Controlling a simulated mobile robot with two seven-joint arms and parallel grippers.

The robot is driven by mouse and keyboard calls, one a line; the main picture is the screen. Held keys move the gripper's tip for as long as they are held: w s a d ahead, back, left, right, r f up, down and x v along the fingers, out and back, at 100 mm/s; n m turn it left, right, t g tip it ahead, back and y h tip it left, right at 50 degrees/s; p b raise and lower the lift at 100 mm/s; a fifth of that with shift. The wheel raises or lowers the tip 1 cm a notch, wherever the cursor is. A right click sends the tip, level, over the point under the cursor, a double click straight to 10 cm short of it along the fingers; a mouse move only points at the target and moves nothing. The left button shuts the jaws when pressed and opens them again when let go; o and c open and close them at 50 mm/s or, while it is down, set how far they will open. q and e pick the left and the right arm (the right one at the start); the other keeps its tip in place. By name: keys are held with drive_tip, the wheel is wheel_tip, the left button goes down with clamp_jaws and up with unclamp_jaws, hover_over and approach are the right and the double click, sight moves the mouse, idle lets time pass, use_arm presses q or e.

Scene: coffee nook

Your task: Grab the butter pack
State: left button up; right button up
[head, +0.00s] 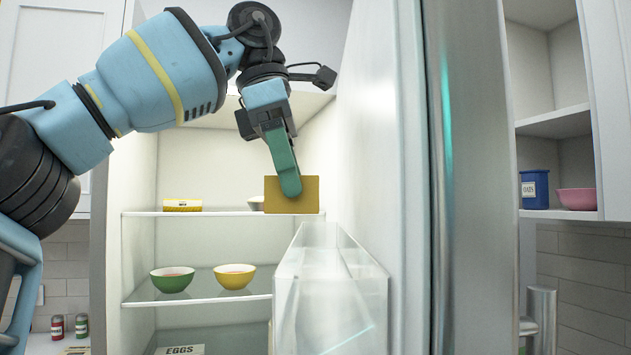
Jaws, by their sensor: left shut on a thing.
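My left gripper (285,170) reaches into the open fridge and is shut on a plain mustard-yellow pack (310,195). The pack is at the right end of the upper shelf (225,213), with its lower edge about level with the shelf front. I cannot tell whether it touches the shelf, and no label shows on this face. A smaller yellow and white pack (182,205) lies on the same shelf at the left; its print is too small to read. My right gripper is out of view.
A green bowl (172,279) and a yellow bowl (235,276) stand on the shelf below. The open fridge door (400,150) with its clear bin (330,300) bounds the right side. An egg carton (180,350) is at the bottom.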

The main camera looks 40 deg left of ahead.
use_arm(q)
drive_tip(key=s+a+p, duration=0.3)
drive_tip(key=s+a, duration=0.8)
drive_tip(key=shift+s+a, duration=0.25)
drive_tip(key=shift+s, duration=0.05)
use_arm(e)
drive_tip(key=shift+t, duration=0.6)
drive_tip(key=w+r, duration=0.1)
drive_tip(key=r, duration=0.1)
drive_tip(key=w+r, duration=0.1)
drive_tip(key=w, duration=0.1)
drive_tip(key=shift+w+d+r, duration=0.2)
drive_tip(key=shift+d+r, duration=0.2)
